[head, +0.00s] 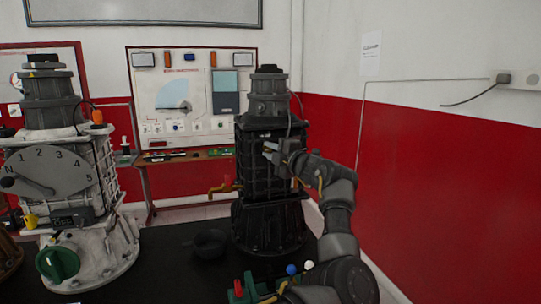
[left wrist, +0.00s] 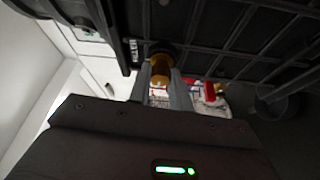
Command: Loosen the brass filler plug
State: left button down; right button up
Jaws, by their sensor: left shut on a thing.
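The dark engine trainer (head: 262,215) stands upright on the black surface in the head view. My left gripper (head: 270,150) reaches its ribbed front side at mid height. In the left wrist view its two fingers (left wrist: 164,88) are closed on the sides of the brass filler plug (left wrist: 160,66), whose far end meets the dark casing (left wrist: 220,35). The plug appears seated in a dark round boss. In the head view the plug is hidden by the gripper. My right gripper is in neither view.
A brass tap with a red handle (head: 226,186) sticks out left of the casing. A black bowl (head: 208,243) lies below it. A pale gearbox trainer (head: 62,190) stands at the left. Red and green items (head: 243,287) sit at the front edge, near my arm.

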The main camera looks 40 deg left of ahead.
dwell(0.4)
pick_arm(q)
jog(key=c, duration=1.3)
grip_release()
